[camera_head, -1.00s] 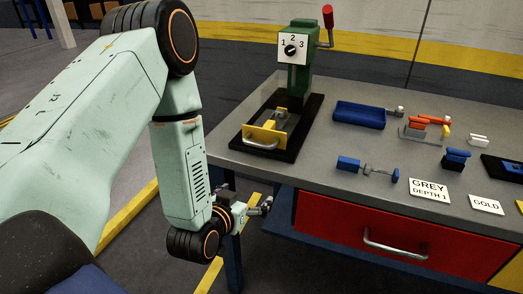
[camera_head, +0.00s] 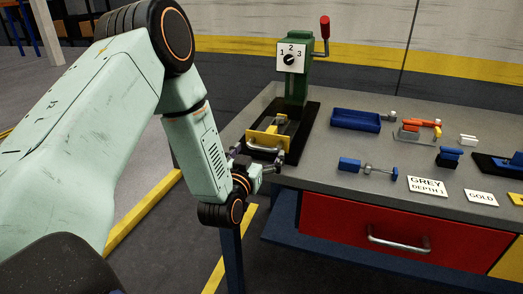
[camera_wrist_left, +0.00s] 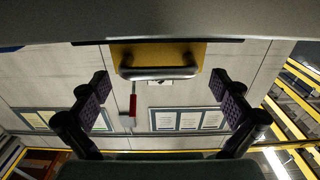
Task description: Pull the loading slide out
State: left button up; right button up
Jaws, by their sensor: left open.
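The loading slide (camera_head: 262,137) is a yellow-fronted piece with a curved metal handle (camera_head: 264,148), set in the black base (camera_head: 300,145) of the green press (camera_head: 296,88). My left gripper (camera_head: 258,163) is open at the table's near left edge, just in front of the handle. In the left wrist view the yellow front (camera_wrist_left: 190,50) and the handle (camera_wrist_left: 158,73) lie between the two spread fingers of my left gripper (camera_wrist_left: 163,92), a little beyond their tips. No contact with the handle shows. My right gripper is out of view.
The grey table (camera_head: 330,165) carries a blue tray (camera_head: 355,118), an orange-and-grey clamp (camera_head: 418,128), blue fixtures and label cards (camera_head: 427,186). A red drawer (camera_head: 350,222) is below the tabletop. The floor left of the table is clear.

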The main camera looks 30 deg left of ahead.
pick_arm(q)
jog(key=shift+w+r, duration=0.2)
jog(key=shift+w, duration=0.55)
jog(key=shift+w+a+f, duration=0.2)
jog(key=shift+w, duration=0.2)
jog(key=shift+s+d+r, duration=0.1)
jog(key=shift+s+r, duration=0.05)
jog(key=shift+s, duration=0.05)
jog(key=c, duration=1.4)
jog(key=shift+s+f, duration=0.15)
jog(key=shift+f, duration=0.05)
jog(key=shift+p+v, duration=0.35)
jog(key=shift+v, duration=1.1)
jog(key=shift+s+d+f, duration=0.1)
jog(key=shift+s+f, duration=0.05)
